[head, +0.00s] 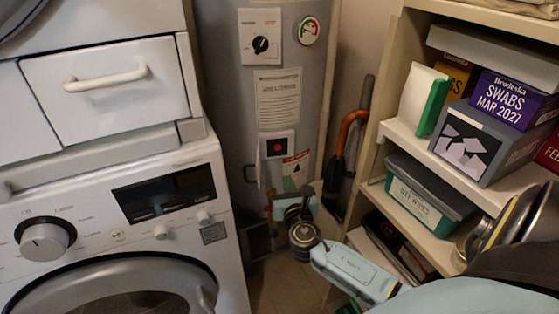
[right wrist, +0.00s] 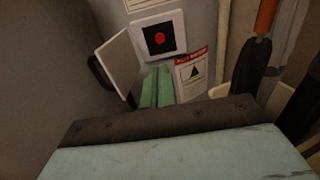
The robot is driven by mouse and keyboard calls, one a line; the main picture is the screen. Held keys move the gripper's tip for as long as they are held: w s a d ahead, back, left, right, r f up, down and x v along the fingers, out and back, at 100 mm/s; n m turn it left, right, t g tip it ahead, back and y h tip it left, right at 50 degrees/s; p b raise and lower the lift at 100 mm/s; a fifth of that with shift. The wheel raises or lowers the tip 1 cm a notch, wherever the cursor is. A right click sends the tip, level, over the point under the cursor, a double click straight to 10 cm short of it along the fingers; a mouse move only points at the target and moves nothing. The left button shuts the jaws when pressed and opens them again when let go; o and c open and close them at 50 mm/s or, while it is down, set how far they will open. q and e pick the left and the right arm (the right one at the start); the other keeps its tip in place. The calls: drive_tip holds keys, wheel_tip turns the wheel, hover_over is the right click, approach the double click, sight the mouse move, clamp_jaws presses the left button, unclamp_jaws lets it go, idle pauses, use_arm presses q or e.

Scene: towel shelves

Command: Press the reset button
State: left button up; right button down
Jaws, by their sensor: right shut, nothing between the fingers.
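The red reset button (head: 278,147) sits on a black square in a white plate on the front of the grey water heater (head: 228,95). It also shows in the right wrist view (right wrist: 160,39). A white cover flap (right wrist: 118,62) with a dark handle stands swung open to the left of the button. My right gripper (head: 298,180) is just below the button plate in the head view. Its green fingers (right wrist: 158,86) are together and empty, with tips just under the plate. I cannot tell whether they touch the heater. My left gripper is out of view.
A white washing machine (head: 150,170) stands left of the heater. A shelf unit (head: 400,130) with boxes stands on the right. A dark upright tool with an orange handle (head: 345,130) leans between heater and shelves. A warning label (right wrist: 193,75) is right of my fingers.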

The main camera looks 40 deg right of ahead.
sight(278, 148)
drive_tip(key=shift+r, duration=0.1)
